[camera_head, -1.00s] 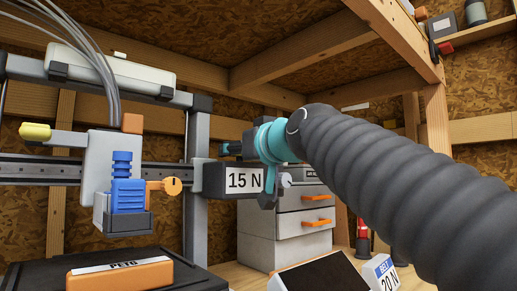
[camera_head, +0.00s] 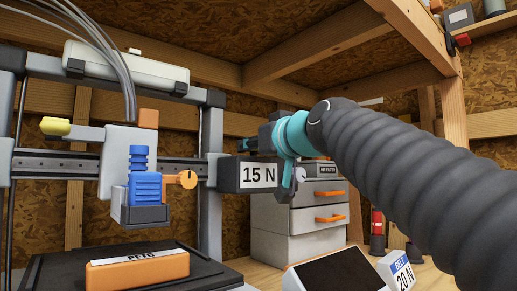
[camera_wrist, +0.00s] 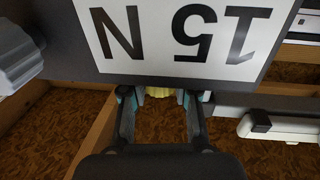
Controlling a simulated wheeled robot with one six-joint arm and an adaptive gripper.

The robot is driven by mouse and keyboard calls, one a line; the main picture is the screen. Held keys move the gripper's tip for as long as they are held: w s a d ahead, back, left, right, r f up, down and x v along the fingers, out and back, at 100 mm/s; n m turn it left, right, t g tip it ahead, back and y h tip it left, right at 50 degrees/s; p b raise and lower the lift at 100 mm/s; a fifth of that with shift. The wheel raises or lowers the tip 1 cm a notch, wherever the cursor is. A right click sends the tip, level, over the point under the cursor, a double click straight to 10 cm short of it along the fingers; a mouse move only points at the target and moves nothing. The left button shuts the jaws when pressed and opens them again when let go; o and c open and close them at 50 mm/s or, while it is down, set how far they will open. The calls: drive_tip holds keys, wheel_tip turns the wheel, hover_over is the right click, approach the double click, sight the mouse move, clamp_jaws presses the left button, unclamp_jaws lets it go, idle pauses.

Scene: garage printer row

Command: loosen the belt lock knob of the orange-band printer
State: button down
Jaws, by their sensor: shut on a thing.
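The printer (camera_head: 208,150) stands at the left, with a dark tension block (camera_head: 228,173) labelled "15 N" at the right end of its rail. The block fills the top of the wrist view, its label upside down (camera_wrist: 180,35). My gripper (camera_head: 250,145) reaches in from the right, just above the block. In the wrist view my gripper (camera_wrist: 160,97) is shut on a small yellow knob (camera_wrist: 160,92) at the block's edge. My fingers mostly hide this knob in the head view. A pale grey knob (camera_head: 300,174) sits at the block's right end and shows in the wrist view (camera_wrist: 15,60).
An orange PETG block (camera_head: 137,270) lies on the print bed (camera_head: 50,275). The print head (camera_head: 140,190) hangs above it. A grey drawer cabinet (camera_head: 270,225) stands behind, with a dark screen (camera_head: 335,272) and a "BELT 20 N" sign (camera_head: 397,270) in front. A wooden post (camera_head: 453,110) stands at right.

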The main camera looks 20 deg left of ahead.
drive_tip(key=shift+f+g, duration=0.1)
drive_tip(key=shift+g, duration=0.2)
drive_tip(key=shift+w+n+g+y+b, duration=0.1)
drive_tip(key=shift+n+g+y+b, duration=0.6)
drive_tip(key=shift+n+g, duration=0.2)
drive_tip(key=n+g+y, duration=0.1)
drive_tip(key=n+g, duration=0.1)
drive_tip(key=shift+g, duration=0.3)
drive_tip(key=n+g, duration=0.1)
drive_tip(key=g, duration=0.1)
drive_tip(key=n+g+y+p, duration=0.1)
drive_tip(key=shift+r+g+p, duration=0.3)
drive_tip(key=shift+g, duration=0.1)
drive_tip(key=shift+f+n+g+p, duration=0.1)
drive_tip(key=shift+n+g+p, duration=1.05)
drive_tip(key=shift+g, duration=0.55)
drive_tip(key=shift+n+g, duration=0.25)
drive_tip(key=shift+g, duration=0.05)
drive_tip(key=c, duration=0.8)
unclamp_jaws()
drive_tip(key=shift+f, duration=0.1)
drive_tip(key=shift+c, duration=0.2)
